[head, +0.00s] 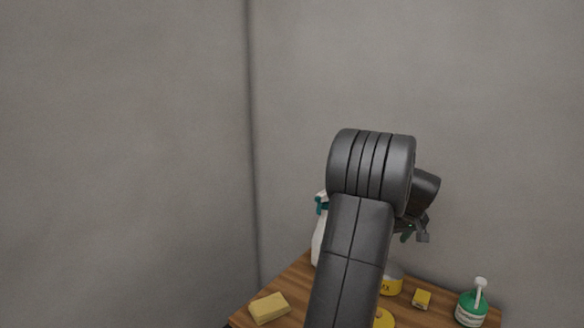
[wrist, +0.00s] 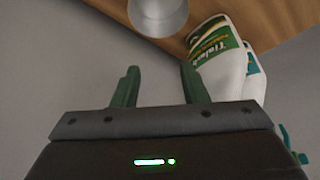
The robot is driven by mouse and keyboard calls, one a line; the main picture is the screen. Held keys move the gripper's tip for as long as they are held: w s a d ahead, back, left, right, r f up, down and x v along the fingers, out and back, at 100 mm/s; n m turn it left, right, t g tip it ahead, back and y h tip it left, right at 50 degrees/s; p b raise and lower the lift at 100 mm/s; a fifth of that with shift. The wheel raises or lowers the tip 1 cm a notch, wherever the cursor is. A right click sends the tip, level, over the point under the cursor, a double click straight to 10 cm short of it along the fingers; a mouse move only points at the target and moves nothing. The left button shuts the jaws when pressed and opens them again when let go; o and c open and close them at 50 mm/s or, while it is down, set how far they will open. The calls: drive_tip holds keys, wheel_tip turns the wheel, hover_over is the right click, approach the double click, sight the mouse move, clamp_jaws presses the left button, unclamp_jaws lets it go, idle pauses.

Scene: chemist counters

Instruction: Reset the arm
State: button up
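My gripper (wrist: 160,80) shows in the wrist view with its two green fingers spread apart and nothing between them. In the head view my gripper (head: 415,235) is partly hidden behind my dark arm, above the wooden counter (head: 300,275). The wrist view shows the wooden counter (wrist: 100,8) upside down along the top edge, with the gripper apart from the things on it.
A yellow sponge (head: 269,308), a white spray bottle (head: 318,240), a yellow tin (head: 392,281), a small yellow box (head: 422,299) and a green pump bottle (head: 471,306) stand on the counter. Grey walls (head: 130,150) meet behind it. The wrist view shows a metallic cylinder (wrist: 158,14) and a white-green labelled bottle (wrist: 216,60).

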drive_tip(key=f, duration=0.5)
drive_tip(key=f+p, duration=0.1)
drive_tip(key=f, duration=0.2)
drive_tip(key=shift+s+a+f, duration=0.1)
drive_tip(key=shift+s+f, duration=0.15)
drive_tip(key=shift+s, duration=0.15)
drive_tip(key=shift+w+b+v, duration=0.2)
drive_tip(key=shift+b+v, duration=0.15)
drive_tip(key=shift+v, duration=0.9)
drive_tip(key=shift+w+b+v, duration=0.2)
drive_tip(key=shift+b+v, duration=0.15)
drive_tip(key=shift+v, duration=0.9)
drive_tip(key=shift+r, duration=0.2)
